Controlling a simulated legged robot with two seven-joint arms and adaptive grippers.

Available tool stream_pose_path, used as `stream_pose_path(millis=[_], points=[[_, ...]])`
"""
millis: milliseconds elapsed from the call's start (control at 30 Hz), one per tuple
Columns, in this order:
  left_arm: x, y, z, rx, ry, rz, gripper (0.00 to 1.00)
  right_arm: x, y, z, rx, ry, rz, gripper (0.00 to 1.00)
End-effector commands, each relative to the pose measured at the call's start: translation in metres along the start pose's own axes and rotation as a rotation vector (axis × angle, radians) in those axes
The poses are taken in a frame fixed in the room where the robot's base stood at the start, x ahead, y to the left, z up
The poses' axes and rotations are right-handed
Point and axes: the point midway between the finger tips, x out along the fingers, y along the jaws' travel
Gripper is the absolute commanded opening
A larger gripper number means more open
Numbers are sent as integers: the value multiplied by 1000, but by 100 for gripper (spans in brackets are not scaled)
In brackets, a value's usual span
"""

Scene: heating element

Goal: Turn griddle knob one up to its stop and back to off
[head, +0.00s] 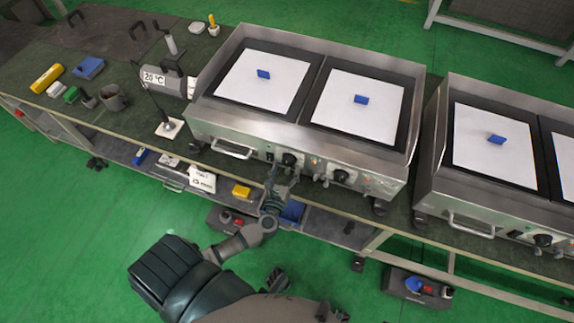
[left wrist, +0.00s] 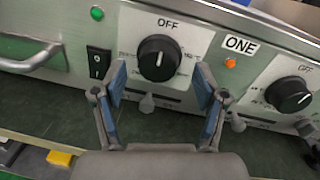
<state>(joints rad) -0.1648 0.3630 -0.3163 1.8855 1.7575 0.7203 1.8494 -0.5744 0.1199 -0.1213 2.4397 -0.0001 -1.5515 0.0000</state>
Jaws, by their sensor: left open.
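The griddle (head: 250,140) with two white-covered plates stands on the bench in the head view. On its front panel are two black knobs. The left knob (left wrist: 158,58) has OFF printed above it in the left wrist view; it also shows in the head view (head: 289,159). The right knob (left wrist: 289,95) also has OFF above it. A ONE label (left wrist: 240,45) sits between them, above an orange light. My left gripper (left wrist: 161,76) is open, its blue-padded fingers on either side of the left knob with gaps showing. The knob's exact pointer angle is hard to read.
A black rocker switch (left wrist: 98,62) and a green light (left wrist: 97,14) lie left of the left knob. A metal handle (left wrist: 30,60) sticks out further left. A second griddle (head: 432,170) stands to the right. Grey levers hang below the knobs.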

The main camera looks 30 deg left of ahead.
Motion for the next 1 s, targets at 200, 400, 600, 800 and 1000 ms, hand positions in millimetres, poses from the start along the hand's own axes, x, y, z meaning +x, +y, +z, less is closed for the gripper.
stream_pose_path(millis=[200,400,600,800,1000], points=[[16,0,0,1,-1,0,72,-1,0,0,0,2,0,0],[17,-1,0,1,-1,-1,72,-1,0,0,0,2,-1,0],[17,0,0,1,-1,0,40,-1,0,0,0,2,-1,0],[17,-1,0,0,-1,-2,12,-1,0,0,0,2,-1,0],[18,-1,1,20,-2,0,12,-2,0,-1,0,5,-1,0]])
